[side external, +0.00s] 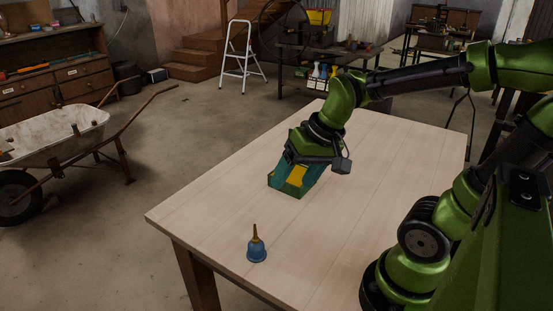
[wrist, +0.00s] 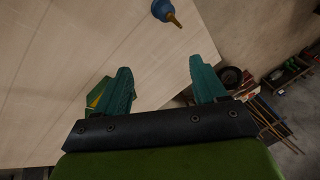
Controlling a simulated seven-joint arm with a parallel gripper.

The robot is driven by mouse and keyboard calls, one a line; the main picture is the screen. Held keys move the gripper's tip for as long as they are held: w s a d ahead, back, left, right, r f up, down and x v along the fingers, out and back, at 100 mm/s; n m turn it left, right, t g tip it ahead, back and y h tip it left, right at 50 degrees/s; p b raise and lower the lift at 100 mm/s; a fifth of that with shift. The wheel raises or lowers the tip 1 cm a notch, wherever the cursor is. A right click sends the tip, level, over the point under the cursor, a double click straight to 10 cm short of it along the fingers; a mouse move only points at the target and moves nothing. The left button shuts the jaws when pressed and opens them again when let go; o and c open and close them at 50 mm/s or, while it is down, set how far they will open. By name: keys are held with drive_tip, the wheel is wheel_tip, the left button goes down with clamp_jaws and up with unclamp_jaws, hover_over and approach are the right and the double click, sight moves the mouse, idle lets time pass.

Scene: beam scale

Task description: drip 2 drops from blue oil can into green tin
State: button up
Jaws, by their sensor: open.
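The blue oil can (side external: 257,252) stands upright near the table's front corner, with its brass-coloured spout pointing up. It also shows at the top of the wrist view (wrist: 163,10). The green tin (side external: 285,190), with yellow on it, is farther back on the table, partly hidden by my gripper. In the wrist view the green tin (wrist: 93,100) is partly covered by the left finger. My gripper (side external: 292,181) is open, its teal fingers low over or beside the tin. In the wrist view nothing is between the fingers (wrist: 161,70). I cannot tell whether a finger touches the tin.
The wooden table (side external: 205,210) is otherwise clear, with free room between the tin and the can. The can is near the front table edge. A wheelbarrow (side external: 55,130), a white stepladder (side external: 240,52) and workbenches stand on the floor away from the table.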

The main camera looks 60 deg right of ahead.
sight(252, 250)
drive_tip(key=w+d+f+m+g+y, duration=0.1)
drive_tip(key=f+m+g+y, duration=0.1)
drive_tip(key=f, duration=0.2)
drive_tip(key=w+d+f+m+g+y, duration=0.1)
drive_tip(key=f+m+g+y, duration=0.1)
drive_tip(key=f, duration=0.3)
drive_tip(key=w+d+f+m+g+y, duration=0.2)
drive_tip(key=f+m+y, duration=0.1)
drive_tip(key=f, duration=0.2)
drive_tip(key=shift+d+f+g, duration=0.1)
drive_tip(key=shift+f+g, duration=0.05)
drive_tip(key=shift+g, duration=0.25)
drive_tip(key=w+f+m+y, duration=0.1)
drive_tip(key=f+m+y, duration=0.1)
drive_tip(key=shift+w+f+m+y, duration=0.2)
drive_tip(key=shift+m+y, duration=0.1)
drive_tip(key=shift+y, duration=0.1)
drive_tip(key=shift+w+a+r+m+t+y, duration=0.2)
drive_tip(key=shift+w+r+y, duration=0.15)
drive_tip(key=shift+w+y, duration=0.15)
drive_tip(key=shift+w+a+r+m+t+y, duration=0.1)
drive_tip(key=shift+w+r+m+t+y, duration=0.1)
drive_tip(key=shift+w+r+y, duration=0.3)
drive_tip(key=shift+w+a+r, duration=0.1)
drive_tip(key=shift+a, duration=0.15)
drive_tip(key=x, duration=1.1)
drive_tip(key=shift+a+r, duration=0.1)
drive_tip(key=shift+a, duration=0.35)
